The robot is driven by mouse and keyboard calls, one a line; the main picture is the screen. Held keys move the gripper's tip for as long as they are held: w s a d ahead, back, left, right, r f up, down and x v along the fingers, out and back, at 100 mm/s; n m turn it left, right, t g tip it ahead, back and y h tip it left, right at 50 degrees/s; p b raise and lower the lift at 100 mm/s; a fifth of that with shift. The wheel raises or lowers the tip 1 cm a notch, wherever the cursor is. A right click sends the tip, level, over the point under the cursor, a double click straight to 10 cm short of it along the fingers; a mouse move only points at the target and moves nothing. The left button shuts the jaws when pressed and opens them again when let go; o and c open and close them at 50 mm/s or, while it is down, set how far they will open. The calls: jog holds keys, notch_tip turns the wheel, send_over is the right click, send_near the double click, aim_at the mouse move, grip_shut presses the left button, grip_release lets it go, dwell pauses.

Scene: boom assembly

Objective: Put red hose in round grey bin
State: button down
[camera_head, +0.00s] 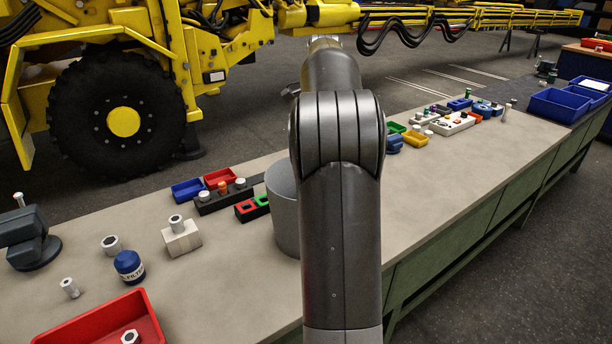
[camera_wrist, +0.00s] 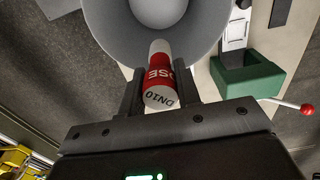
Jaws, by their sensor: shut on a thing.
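The red hose (camera_wrist: 158,78) is a short red and white cylinder with "DN10" on its near end. My gripper (camera_wrist: 160,88) is shut on it, one finger on each side. In the wrist view, the hose's far white end overlaps the opening of the round grey bin (camera_wrist: 108,24); I cannot tell how high above the bin it is. In the head view, the grey bin (camera_head: 284,212) stands on the workbench, partly hidden behind my arm. The gripper and hose are hidden there.
A blue tray (camera_head: 187,190), a red tray (camera_head: 219,178) and a dark block (camera_head: 222,199) sit left of the bin on the workbench (camera_head: 225,275). A white block (camera_head: 181,239) and a blue filter (camera_head: 129,267) stand nearer. A green vise-like block (camera_wrist: 246,75) shows beside the bin.

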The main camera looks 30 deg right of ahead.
notch_tip(320, 180, down, 26)
jog(key=shift+f, duration=0.1)
dwell(0.5)
jog(key=shift+f, duration=0.15)
jog(key=c, duration=1.1)
grip_release()
jog(key=shift+o, duration=0.2)
